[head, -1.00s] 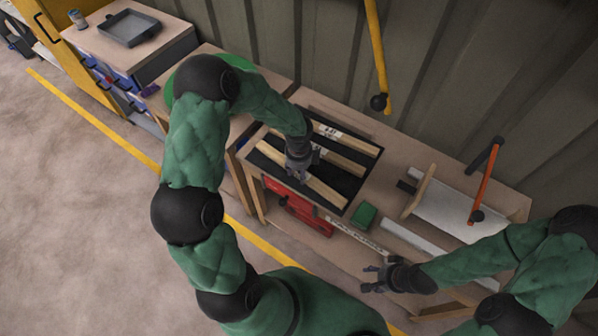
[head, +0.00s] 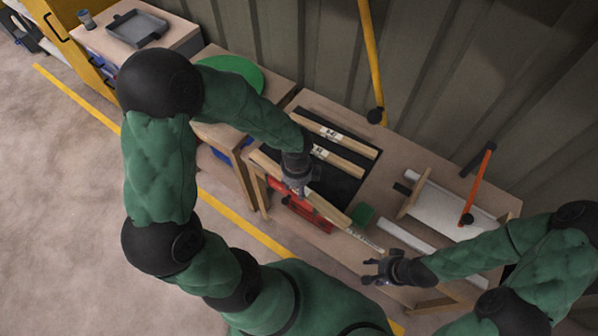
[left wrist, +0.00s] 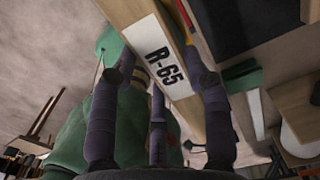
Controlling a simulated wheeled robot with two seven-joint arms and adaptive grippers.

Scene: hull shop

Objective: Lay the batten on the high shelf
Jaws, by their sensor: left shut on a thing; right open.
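My left gripper (head: 296,184) is shut on a pale wooden batten (head: 329,210), held near its middle. In the head view the batten slants from upper left to lower right, over the front edge of the black mat. In the left wrist view the batten (left wrist: 190,97) lies between the fingers of my left gripper (left wrist: 165,78), and its white label reads R-65. Part of it is hidden by the fingers. My right gripper (head: 380,271) is open and empty at the bench's front. I cannot make out a high shelf in these views.
Two more labelled battens (head: 338,162) lie on the black mat (head: 345,185) on the bench. A green block (head: 362,215), red cases (head: 300,205) and a white roll in a wooden stand (head: 440,208) are close by. An orange-handled tool (head: 478,186) stands at right.

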